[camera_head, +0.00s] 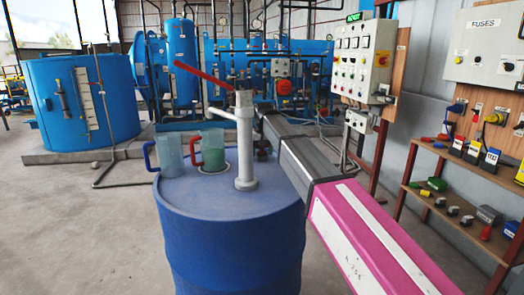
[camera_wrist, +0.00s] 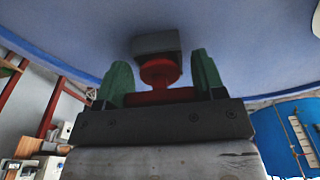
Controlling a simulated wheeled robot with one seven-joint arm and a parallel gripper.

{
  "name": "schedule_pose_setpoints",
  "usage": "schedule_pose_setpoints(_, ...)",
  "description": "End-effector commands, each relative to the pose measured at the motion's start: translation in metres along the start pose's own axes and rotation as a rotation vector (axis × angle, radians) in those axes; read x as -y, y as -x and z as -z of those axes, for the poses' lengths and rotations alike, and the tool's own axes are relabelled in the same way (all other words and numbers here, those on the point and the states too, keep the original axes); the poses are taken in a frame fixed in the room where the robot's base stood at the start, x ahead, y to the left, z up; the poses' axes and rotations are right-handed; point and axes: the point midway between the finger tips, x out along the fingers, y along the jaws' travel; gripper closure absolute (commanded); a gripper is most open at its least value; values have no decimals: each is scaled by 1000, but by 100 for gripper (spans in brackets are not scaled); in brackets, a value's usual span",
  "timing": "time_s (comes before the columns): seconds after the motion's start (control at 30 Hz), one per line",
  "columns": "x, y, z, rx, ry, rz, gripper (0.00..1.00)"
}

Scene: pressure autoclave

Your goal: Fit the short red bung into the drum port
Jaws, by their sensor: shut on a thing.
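The blue drum (camera_head: 232,240) stands upright at the centre of the head view, and its top (camera_wrist: 70,40) fills the upper part of the wrist view. My gripper (camera_wrist: 160,64) is shut on the red bung (camera_wrist: 160,72), which sits between its two green fingers. A grey blocky part (camera_wrist: 155,43) shows just beyond the bung, against the drum top. I cannot tell whether it is the port, or whether the bung touches it. In the head view, the fingers are largely hidden, and a small dark red patch shows near the drum top, right of the pump.
A pale hand pump (camera_head: 245,150) with a red lever rises from the drum top, close left of my arm. A blue-handled jug (camera_head: 171,157) and a red-handled jug (camera_head: 212,150) stand left of it. Shelves (camera_head: 455,205) and a control panel (camera_head: 363,60) are on the right.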

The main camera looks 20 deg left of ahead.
Motion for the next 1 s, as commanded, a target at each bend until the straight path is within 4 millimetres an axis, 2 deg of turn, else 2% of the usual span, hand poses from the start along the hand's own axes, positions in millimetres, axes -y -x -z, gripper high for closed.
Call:
schedule_pose_setpoints(0.17,0,-4,-1,0,0,0,60)
schedule_pose_setpoints(0.2,0,-4,0,0,0,0,30)
schedule_pose_setpoints(0.27,0,-4,0,0,0,0,11)
schedule_pose_setpoints(0.3,0,-4,0,0,0,0,7)
schedule_pose_setpoints(0.67,0,2,0,-1,0,0,7)
schedule_pose_setpoints(0.77,0,14,0,-2,0,0,7)
schedule_pose_setpoints(1.0,0,58,0,-2,0,0,7)
